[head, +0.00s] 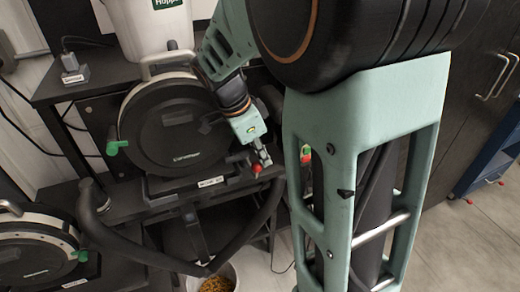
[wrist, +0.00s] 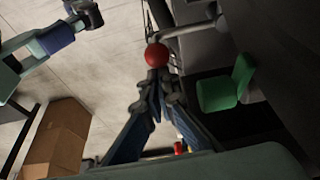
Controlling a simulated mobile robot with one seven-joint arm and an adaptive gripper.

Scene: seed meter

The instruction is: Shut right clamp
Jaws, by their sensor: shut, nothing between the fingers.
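The seed meter (head: 170,125) is a large round dark disc with a pale rim, standing on the black bench. A green clamp handle (head: 115,147) is at its left edge. A green handle (wrist: 222,91) shows in the wrist view, right of my fingertips and apart from them; I cannot tell for sure that it is the right clamp. My gripper (head: 263,158) is shut and empty at the meter's lower right. A red ball knob (head: 257,168) is by the fingertips; in the wrist view it is just beyond them, and I cannot tell whether they touch. My arm hides the meter's right edge.
A white hopper (head: 150,25) stands above the meter. A second meter (head: 35,250) is at lower left, and a thick black hose (head: 150,258) curves below. A bucket of grain (head: 222,280) sits underneath. A cardboard box (wrist: 58,140) is on the floor.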

